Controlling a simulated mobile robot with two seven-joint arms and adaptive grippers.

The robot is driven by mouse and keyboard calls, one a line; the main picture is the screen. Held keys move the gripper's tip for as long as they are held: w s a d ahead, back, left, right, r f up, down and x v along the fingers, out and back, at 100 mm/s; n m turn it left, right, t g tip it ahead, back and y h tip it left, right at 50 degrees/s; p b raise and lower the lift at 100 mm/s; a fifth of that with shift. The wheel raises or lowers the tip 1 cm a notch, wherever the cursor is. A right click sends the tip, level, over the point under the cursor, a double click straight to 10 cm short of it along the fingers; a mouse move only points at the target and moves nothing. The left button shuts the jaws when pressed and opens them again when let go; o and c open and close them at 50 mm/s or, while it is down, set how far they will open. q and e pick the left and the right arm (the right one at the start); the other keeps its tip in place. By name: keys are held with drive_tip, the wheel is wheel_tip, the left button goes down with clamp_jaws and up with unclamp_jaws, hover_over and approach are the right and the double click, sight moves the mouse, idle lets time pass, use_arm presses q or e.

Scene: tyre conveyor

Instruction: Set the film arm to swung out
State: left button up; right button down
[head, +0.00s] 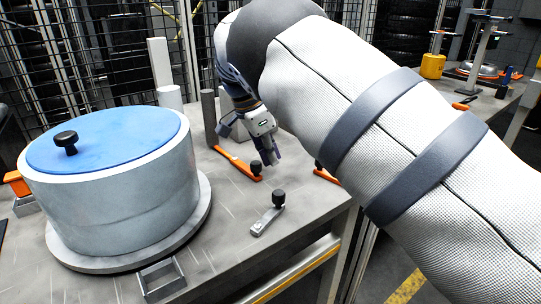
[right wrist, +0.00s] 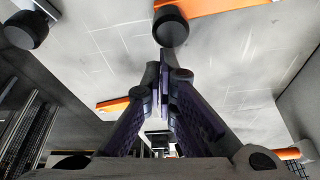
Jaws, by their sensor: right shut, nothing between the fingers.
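A flat orange bar (head: 238,163) with a dark knob at its near end lies on the grey bench. A second orange piece (head: 326,174) is partly hidden behind my right arm. A short grey lever (head: 264,222) with a black knob stands nearer the front edge. I cannot tell for certain which is the film arm. My right gripper (head: 271,159) is shut and empty, pointing down between the orange pieces. In the right wrist view, its fingertips (right wrist: 164,62) are together just below a black knob (right wrist: 171,25) beside an orange bar (right wrist: 215,6); contact is unclear. My left gripper is out of view.
A large grey drum (head: 115,190) with a blue top (head: 110,140) and black knob fills the left of the bench (head: 222,255). A dark upright post (head: 209,118) stands behind the orange bar. My right arm covers much of the right side.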

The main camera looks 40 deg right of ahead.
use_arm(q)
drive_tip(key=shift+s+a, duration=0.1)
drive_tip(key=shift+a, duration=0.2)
use_arm(e)
drive_tip(key=shift+s+a, duration=0.1)
drive_tip(key=shift+a, duration=0.2)
drive_tip(key=shift+a, duration=0.1)
drive_tip(key=d, duration=0.1)
drive_tip(key=s+d+p, duration=0.1)
drive_tip(key=d+r, duration=0.1)
drive_tip(key=d, duration=0.1)
drive_tip(key=shift+s+r, duration=0.1)
drive_tip(key=shift+s, duration=0.05)
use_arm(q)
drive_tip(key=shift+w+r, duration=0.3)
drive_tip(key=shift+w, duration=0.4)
use_arm(e)
drive_tip(key=v, duration=0.9)
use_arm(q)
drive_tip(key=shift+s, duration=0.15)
